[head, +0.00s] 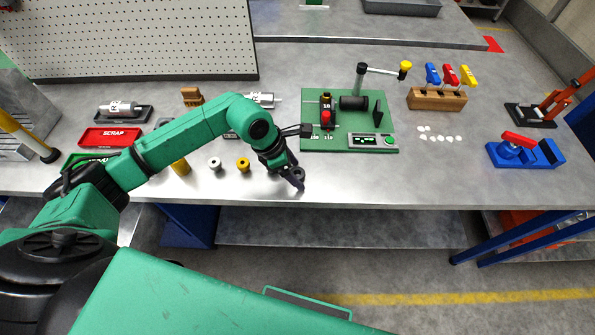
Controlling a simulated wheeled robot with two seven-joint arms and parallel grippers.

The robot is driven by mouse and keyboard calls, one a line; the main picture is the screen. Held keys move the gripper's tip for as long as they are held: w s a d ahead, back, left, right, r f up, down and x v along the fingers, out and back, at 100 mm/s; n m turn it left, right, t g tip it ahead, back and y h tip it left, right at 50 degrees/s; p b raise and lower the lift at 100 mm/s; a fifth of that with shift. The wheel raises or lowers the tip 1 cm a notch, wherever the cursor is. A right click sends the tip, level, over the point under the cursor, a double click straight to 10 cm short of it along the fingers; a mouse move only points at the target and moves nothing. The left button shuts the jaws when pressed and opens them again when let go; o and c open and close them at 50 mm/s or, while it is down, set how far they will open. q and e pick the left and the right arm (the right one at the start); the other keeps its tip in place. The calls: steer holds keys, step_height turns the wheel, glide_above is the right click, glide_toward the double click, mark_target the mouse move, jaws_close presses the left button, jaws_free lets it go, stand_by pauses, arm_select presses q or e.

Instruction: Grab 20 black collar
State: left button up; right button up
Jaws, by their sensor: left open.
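A small dark ring-like piece (299,172), which looks like the black collar, is near the front edge of the bench; its label cannot be read. My left gripper (292,177) points down right at it, with the fingers open and partly covering it. I cannot tell whether the fingers touch it. A white collar (215,164) and a yellow collar (243,165) stand to the left on the bench. My right gripper is not in view.
A green fixture board (350,145) with a red clamp and a readout lies just behind the gripper. A red scrap tray (109,138) is at the left. A wooden rack (437,99) of coloured handles and a blue device (525,152) stand at the right. The front right bench is clear.

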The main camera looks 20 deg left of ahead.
arm_select(q)
jaws_close()
steer(key=shift+r, duration=0.2)
